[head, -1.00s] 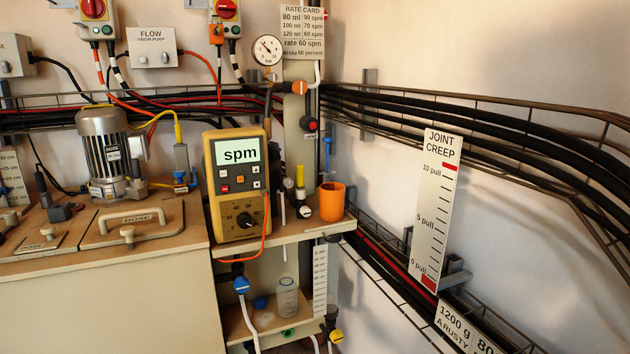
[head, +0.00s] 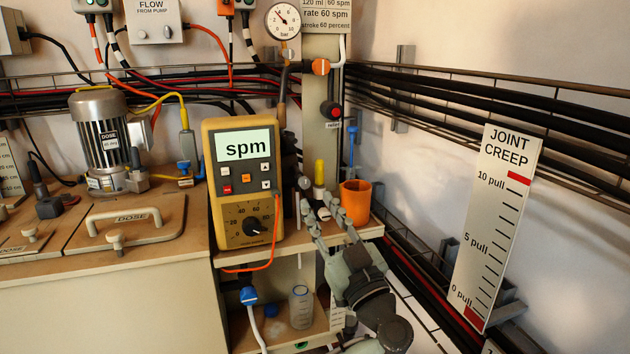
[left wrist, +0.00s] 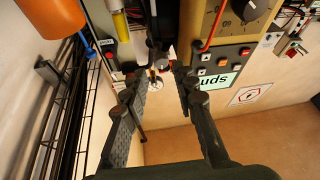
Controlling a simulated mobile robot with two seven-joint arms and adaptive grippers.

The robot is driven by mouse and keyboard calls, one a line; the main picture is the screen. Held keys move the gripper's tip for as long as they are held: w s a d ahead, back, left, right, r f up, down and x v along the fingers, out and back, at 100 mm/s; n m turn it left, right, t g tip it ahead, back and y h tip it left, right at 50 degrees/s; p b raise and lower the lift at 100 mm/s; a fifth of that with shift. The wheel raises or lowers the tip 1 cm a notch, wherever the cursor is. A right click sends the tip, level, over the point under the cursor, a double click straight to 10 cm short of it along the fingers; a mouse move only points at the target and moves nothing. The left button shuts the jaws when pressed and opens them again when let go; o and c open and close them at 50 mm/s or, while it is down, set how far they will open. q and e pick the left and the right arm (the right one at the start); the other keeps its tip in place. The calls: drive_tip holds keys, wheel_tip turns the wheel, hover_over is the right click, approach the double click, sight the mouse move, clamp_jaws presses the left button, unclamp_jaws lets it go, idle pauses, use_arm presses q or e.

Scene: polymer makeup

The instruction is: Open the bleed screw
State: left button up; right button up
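My left gripper (head: 318,192) reaches up from the lower right in the head view, between the yellow meter and the orange cup. Its two fingers are apart and nothing is seen held; the left wrist view also shows the open fingers (left wrist: 160,80). A dark round fitting (left wrist: 157,52) lies just beyond the gap between the fingertips there. I cannot tell whether it is the bleed screw; no label for that shows. My fingers hide nearby small fittings.
The yellow meter (head: 242,185) stands close left of the gripper, with an orange lead (head: 274,235). The orange cup (head: 355,202) stands close right on the shelf. Cable racks (head: 480,105) run along the right wall.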

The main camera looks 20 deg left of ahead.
sight(306, 186)
use_arm(q)
drive_tip(key=x, duration=0.6)
drive_tip(key=shift+a+r+p, duration=0.1)
drive_tip(key=shift+a+p, duration=0.05)
drive_tip(key=shift+p, duration=0.15)
drive_tip(key=shift+w+a, duration=0.2)
drive_tip(key=shift+w+r, duration=0.1)
drive_tip(key=c, duration=0.6)
clamp_jaws()
use_arm(e)
drive_tip(key=s+f, duration=0.2)
drive_tip(key=f, duration=0.1)
drive_tip(key=shift+s+d, duration=0.2)
drive_tip(key=shift+d, duration=0.1)
